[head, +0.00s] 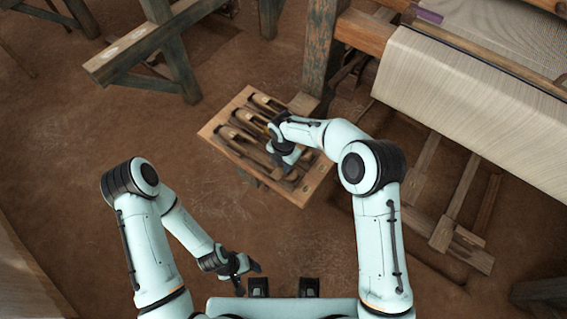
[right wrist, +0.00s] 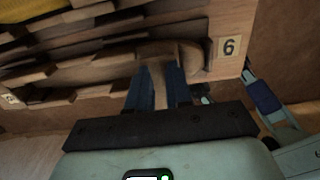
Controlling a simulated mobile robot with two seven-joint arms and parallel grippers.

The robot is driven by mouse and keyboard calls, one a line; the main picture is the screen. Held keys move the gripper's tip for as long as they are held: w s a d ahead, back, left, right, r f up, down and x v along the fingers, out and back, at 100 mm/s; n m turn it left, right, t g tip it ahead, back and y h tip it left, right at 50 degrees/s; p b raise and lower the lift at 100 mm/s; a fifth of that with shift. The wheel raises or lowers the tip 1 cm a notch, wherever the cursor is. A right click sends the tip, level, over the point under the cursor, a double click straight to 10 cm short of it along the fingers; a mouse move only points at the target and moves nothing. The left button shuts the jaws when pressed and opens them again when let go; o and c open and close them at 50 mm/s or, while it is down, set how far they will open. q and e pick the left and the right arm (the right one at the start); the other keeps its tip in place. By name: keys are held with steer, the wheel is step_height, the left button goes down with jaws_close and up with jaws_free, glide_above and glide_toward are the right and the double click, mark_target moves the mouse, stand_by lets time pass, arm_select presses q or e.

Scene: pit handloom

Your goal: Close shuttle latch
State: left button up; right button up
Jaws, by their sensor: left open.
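A wooden tray (head: 214,123) stands in the middle of the head view with several slim wooden shuttles (head: 248,118) in its slots. My right gripper (head: 280,160) is over the tray's right part, pointing down. In the right wrist view its two dark fingers (right wrist: 157,88) stand on either side of a narrow wooden part below a rounded wooden end (right wrist: 185,58). I cannot tell whether they press on it. I cannot make out a shuttle latch. My left gripper (head: 243,274) is open and empty, low in the head view, well away from the tray.
A label "6" (right wrist: 230,47) is on the wood beside the rounded end. The loom with pale cloth (head: 450,110) stands at the right, with a wooden post (head: 320,50) behind the tray. A wooden bench (head: 135,50) is at the upper left. Floor left of the tray is clear.

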jaws_close()
steer(key=shift+m, duration=0.3)
steer(key=m, duration=0.2)
steer(key=shift+m, duration=0.3)
steer(key=m, duration=0.4)
steer(key=shift+m, duration=0.3)
steer(key=m+b, duration=0.1)
steer(key=m, duration=0.4)
arm_select(q)
steer(key=shift+s+f+b, duration=0.2)
steer(key=shift+s+f, duration=0.1)
steer(key=shift+f, duration=0.25)
steer(key=shift+s+f+b, duration=0.2)
steer(key=shift+s+f, duration=0.1)
steer(key=shift+f, duration=0.2)
arm_select(e)
steer(key=shift+m, duration=2.5)
jaws_free()
